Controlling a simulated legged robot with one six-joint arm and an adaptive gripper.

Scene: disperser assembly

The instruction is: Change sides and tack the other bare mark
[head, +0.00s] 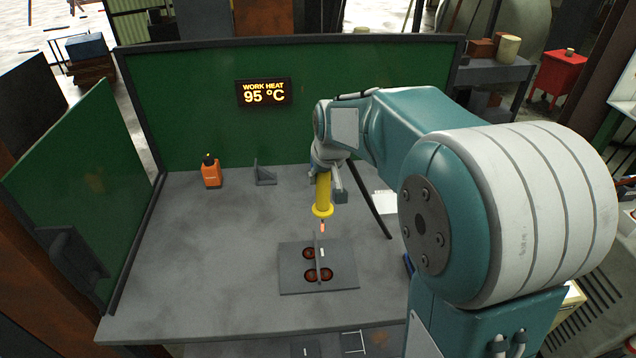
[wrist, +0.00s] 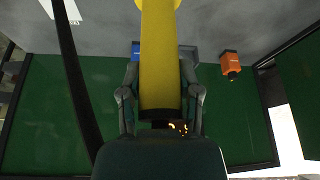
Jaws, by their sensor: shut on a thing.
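My gripper (wrist: 160,100) is shut on a yellow torch (head: 322,192), and the torch also shows in the wrist view (wrist: 160,55). The torch points down; its copper-coloured tip (head: 322,226) is above the far end of the upright plate (head: 318,262), apparently apart from it. The upright plate stands on a flat grey base plate (head: 345,282). Dark round marks with red rings lie beside the upright: two on its left (head: 309,253) and one at its near right (head: 326,275). A small white patch (head: 322,252) shows at the upright's right. I cannot tell which marks are bare.
A display (head: 264,93) reads WORK HEAT 95 °C on the green back screen (head: 200,130). An orange bottle-like object (head: 211,172) and a grey bracket (head: 265,174) stand at the back of the grey table (head: 190,270). The table's left part is clear.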

